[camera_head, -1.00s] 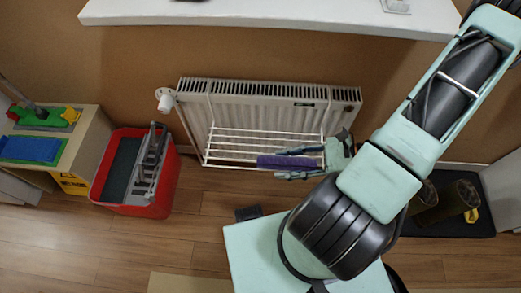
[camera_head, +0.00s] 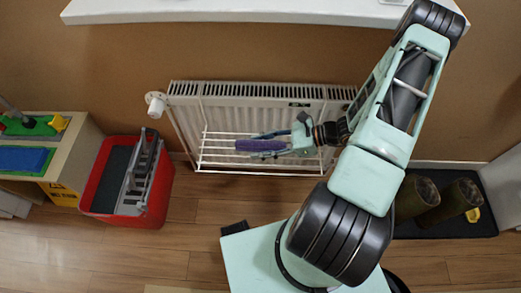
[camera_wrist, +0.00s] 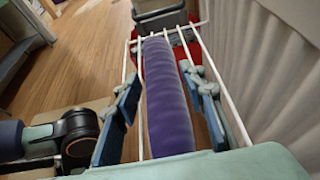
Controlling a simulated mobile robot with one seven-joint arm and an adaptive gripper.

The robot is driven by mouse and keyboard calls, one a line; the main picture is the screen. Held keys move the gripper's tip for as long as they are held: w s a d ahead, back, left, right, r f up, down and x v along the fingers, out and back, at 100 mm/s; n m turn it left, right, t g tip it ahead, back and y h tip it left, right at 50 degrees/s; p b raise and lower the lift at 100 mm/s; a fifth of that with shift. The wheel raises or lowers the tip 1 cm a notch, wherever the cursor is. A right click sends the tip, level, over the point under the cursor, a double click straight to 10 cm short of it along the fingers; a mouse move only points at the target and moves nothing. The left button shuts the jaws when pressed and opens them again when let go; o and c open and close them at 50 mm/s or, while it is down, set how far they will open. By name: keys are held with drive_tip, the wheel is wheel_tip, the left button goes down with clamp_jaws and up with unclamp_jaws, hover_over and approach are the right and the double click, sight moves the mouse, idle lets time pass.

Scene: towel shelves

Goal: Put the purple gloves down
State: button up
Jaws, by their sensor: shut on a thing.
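My gripper (camera_head: 268,144) comes from the right and is shut on the roll, with one blue finger on each side. The roll lies in front of the radiator, over the white wire rack (camera_head: 215,168). In the wrist view the roll (camera_wrist: 165,100) points away between my fingers, in line with the rack's long bars (camera_wrist: 222,85). I cannot tell whether it touches the bars.
The white radiator (camera_head: 240,101) stands against the brown wall behind the rack. A red bucket (camera_head: 100,195) with a grey wringer stands to the left. Boots (camera_head: 430,195) on a dark mat stand to the right. A white shelf (camera_head: 230,12) hangs above.

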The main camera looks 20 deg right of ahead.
drive_tip(key=shift+f, duration=1)
drive_tip(key=shift+f+b, duration=0.25)
drive_tip(key=shift+b, duration=0.1)
drive_tip(key=o, duration=1.2)
drive_tip(key=shift+r, duration=0.1)
drive_tip(key=shift+r, duration=0.15)
drive_tip(key=shift+s+d+r+p, duration=0.1)
drive_tip(key=shift+d+r+p, duration=0.05)
drive_tip(key=shift+d+p, duration=0.2)
drive_tip(key=p+v, duration=0.1)
drive_tip(key=v, duration=1)
drive_tip(key=shift+s+d+p, duration=0.1)
drive_tip(key=shift+d+p, duration=0.1)
drive_tip(key=shift+p, duration=0.15)
